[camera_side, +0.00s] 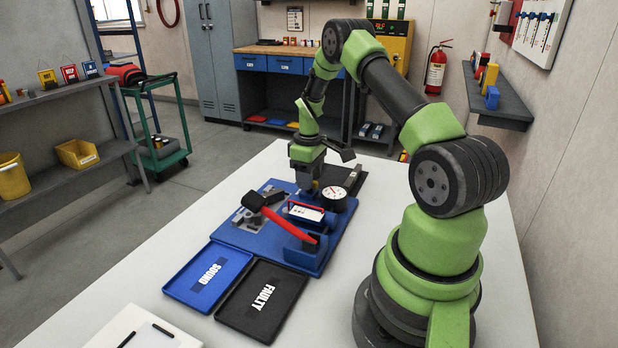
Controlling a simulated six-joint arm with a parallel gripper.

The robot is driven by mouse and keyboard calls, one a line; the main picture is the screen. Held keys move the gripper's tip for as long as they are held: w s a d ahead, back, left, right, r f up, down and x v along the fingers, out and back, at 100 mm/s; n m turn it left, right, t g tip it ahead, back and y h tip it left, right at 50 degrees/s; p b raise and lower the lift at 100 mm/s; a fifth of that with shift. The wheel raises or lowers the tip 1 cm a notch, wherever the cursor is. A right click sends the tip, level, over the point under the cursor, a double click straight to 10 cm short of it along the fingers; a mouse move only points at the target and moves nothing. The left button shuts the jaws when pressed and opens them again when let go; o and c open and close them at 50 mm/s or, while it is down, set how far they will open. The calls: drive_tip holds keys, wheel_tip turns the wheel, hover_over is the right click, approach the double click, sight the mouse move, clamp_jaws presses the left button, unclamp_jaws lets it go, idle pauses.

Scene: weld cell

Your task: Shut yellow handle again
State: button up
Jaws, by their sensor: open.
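I see no yellow handle on the work. A red lever handle (285,222) with a black end slants across the fixture from a blue block (302,250) on the blue base plate (262,242). A grey clamp-like part (247,218) lies by its black end. My gripper (306,190) points down over the back of the plate, just behind a small red-framed part with a white face (306,211). It is open; its fingertips are small and partly hidden, and I cannot tell whether they touch anything. A round dial gauge (334,197) stands just to its right.
A blue tray marked SOUND (207,258) and a black tray marked FAULTY (267,297) lie in front of the plate. A white pad with pens (140,336) is at the front left. The white table (375,225) is clear between the plate and my base.

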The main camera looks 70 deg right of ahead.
drive_tip(key=shift+f, duration=0.25)
clamp_jaws()
